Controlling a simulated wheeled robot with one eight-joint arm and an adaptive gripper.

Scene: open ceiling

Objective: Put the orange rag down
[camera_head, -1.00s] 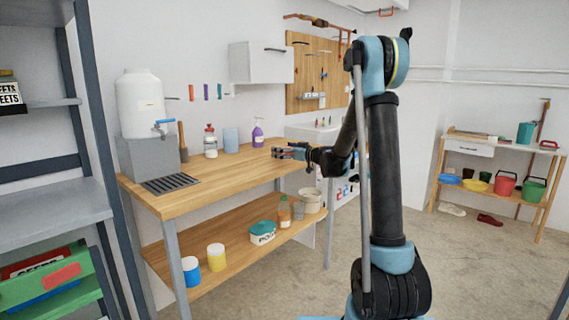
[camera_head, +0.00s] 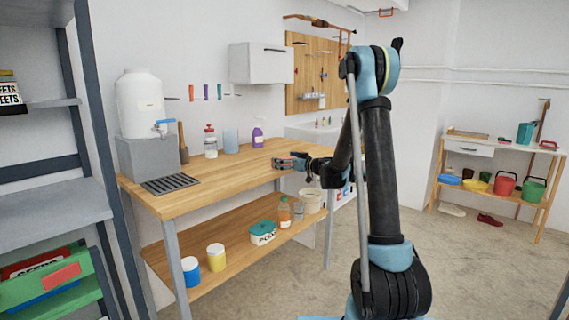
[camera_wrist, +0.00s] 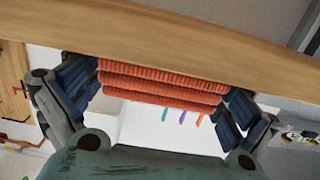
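The orange rag (camera_wrist: 160,82) shows in the wrist view as a folded, ribbed stack between the two fingers of my gripper (camera_wrist: 162,88). The fingers press on its left and right ends, and it hangs clear of other things as far as I can see. In the head view my gripper (camera_head: 291,162) is at the front right edge of the wooden workbench (camera_head: 215,190), near the height of its top. The rag cannot be made out there. The bench's wooden edge also crosses the top of the wrist view (camera_wrist: 150,35), close to the rag.
A water dispenser (camera_head: 140,103) on a grey block, a white bottle (camera_head: 210,143), a blue cup (camera_head: 231,141) and a purple spray bottle (camera_head: 257,137) stand along the bench's back. The front middle of its top is clear. The lower shelf (camera_head: 180,262) holds several containers.

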